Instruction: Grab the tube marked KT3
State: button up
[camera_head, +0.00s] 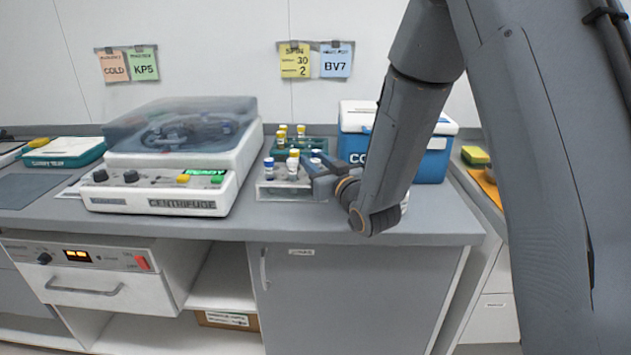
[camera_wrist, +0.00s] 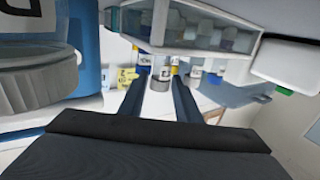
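Several capped tubes stand upright in racks on the counter right of the centrifuge. No label reading KT3 is legible. My gripper (camera_head: 312,168) is at the right end of the front rack, close to the tubes. In the wrist view its two fingers (camera_wrist: 159,78) are apart, with small labelled tubes (camera_wrist: 194,72) beyond the tips.
A centrifuge (camera_head: 160,190) with a smoky lid stands left of the racks. A blue and white cool box (camera_head: 430,160) stands right behind my arm. Wall notes read COLD, KP5 and BV7. A large lidded jar (camera_wrist: 40,80) fills the wrist view's left.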

grip_shut()
